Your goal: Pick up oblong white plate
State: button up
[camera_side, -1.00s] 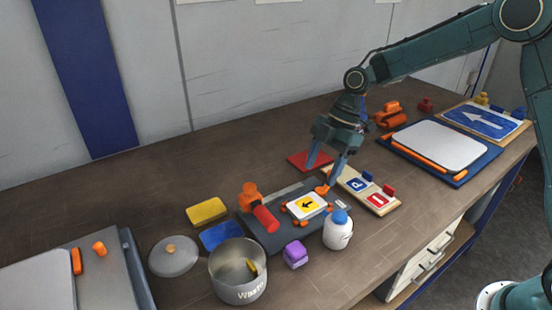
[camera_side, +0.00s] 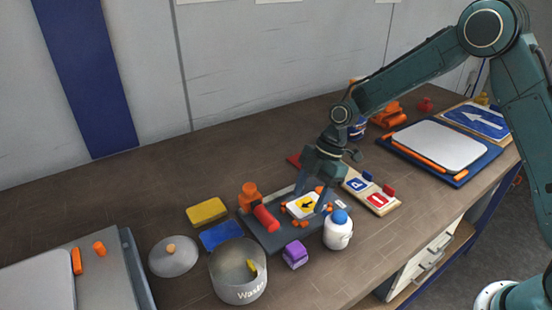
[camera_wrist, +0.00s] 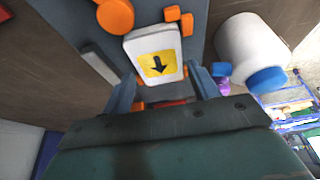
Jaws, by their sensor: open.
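A small oblong white plate (camera_side: 296,210) with a yellow square and black arrow lies on a dark grey fixture board (camera_side: 265,238). Orange pegs sit around it. In the wrist view the plate (camera_wrist: 155,52) is straight ahead, its near end between my finger tips. My gripper (camera_side: 312,198) is open, pointing down at the plate, with one finger on each side of it. In the wrist view my gripper (camera_wrist: 165,85) holds nothing. I cannot tell whether the fingers touch the plate; they partly cover it in the side view.
A white bottle with a blue cap (camera_side: 338,232) stands close on the right. A red cylinder (camera_side: 266,217) lies to the left. A purple block (camera_side: 295,254) and the waste pot (camera_side: 238,275) are in front. A sign board (camera_side: 370,193) lies behind right.

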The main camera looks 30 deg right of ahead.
aim_at(308, 204)
jog(key=shift+x, duration=0.8)
jog(key=c, duration=0.6)
jog(key=shift+c, duration=0.2)
notch_tip(308, 204, up, 20)
